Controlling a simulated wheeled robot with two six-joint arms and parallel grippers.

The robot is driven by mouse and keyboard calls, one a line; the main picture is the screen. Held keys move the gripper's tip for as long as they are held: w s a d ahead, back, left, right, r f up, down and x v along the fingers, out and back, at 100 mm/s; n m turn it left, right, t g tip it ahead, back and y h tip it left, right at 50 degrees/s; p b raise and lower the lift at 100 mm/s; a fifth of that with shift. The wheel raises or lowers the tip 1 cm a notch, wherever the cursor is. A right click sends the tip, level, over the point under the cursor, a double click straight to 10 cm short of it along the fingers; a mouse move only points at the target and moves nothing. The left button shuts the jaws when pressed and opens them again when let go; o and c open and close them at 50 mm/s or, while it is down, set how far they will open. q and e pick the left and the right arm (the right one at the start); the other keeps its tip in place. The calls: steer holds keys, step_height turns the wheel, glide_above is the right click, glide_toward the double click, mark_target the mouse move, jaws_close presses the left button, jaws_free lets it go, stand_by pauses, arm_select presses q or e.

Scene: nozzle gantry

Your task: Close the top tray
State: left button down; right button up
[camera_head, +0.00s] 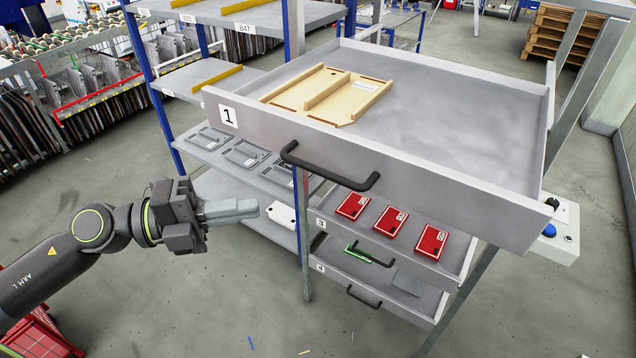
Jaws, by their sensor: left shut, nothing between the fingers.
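The top tray (420,170) is a large grey drawer with a "1" label, pulled out toward me over the trays below. Its dark bar handle (328,168) is on the front panel. A light wooden board with raised strips (325,95) lies inside at the tray's left. My left gripper (252,208) is shut and empty, in front of the rack, to the left of the handle and lower in the picture, apart from the tray. My right gripper does not show.
Lower trays hold red boxes (391,221) and a green item (368,256). A blue-posted shelf (222,150) with grey plates stands to the left. A control box with a blue button (556,234) is at the right. Open floor (200,310) lies in front.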

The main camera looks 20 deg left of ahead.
arm_select(q)
steer(key=w+a+b+x, duration=0.1)
steer(key=w+b+x, duration=0.1)
steer(key=x, duration=1)
steer(key=shift+w+a+b, duration=0.2)
steer(key=shift+w+b, duration=0.1)
steer(key=shift+b, duration=0.05)
stand_by(0.4)
